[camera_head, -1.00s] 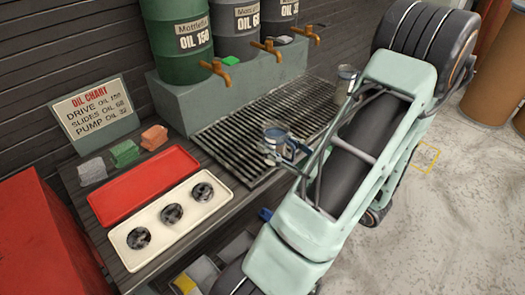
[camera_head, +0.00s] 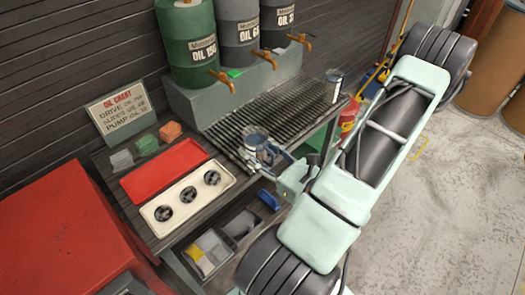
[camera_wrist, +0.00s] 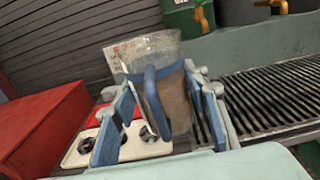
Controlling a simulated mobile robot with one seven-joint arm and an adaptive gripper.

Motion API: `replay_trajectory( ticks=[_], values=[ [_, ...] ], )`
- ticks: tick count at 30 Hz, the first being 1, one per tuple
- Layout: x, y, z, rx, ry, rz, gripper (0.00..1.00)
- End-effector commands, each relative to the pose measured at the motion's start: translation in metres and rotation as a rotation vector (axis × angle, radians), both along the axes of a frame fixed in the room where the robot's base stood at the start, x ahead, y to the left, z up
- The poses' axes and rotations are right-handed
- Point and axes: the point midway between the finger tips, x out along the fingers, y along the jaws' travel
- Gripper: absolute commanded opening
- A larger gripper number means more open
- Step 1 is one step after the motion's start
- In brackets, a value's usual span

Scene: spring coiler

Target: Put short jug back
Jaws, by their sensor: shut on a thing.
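A second, taller-looking jug (camera_head: 334,84) stands at the far end of the grate.
A cream tray (camera_head: 176,205) with three dark round spots and a red tray (camera_head: 150,181) lie left of the grate (camera_head: 290,119). Coloured sponges and an oil chart (camera_head: 120,112) are behind them. Oil drums (camera_head: 187,45) with taps overhang the grate's back. A red cabinet (camera_head: 60,235) stands left.

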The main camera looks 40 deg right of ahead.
Motion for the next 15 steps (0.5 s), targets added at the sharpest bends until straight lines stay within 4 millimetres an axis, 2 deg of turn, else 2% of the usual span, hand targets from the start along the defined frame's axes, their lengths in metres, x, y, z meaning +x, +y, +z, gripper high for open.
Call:
replay_trajectory(
  ticks=[4, 11, 14, 15],
  values=[
    [0.005, 0.001, -0.003, -0.003, 0.000, 0.005, 0.09],
    [0.019, -0.010, -0.015, -0.006, -0.001, 0.006, 0.09],
    [0.039, -0.023, -0.024, -0.006, -0.002, 0.007, 0.09],
    [0.040, -0.025, -0.026, -0.006, -0.002, 0.006, 0.09]
  ],
)
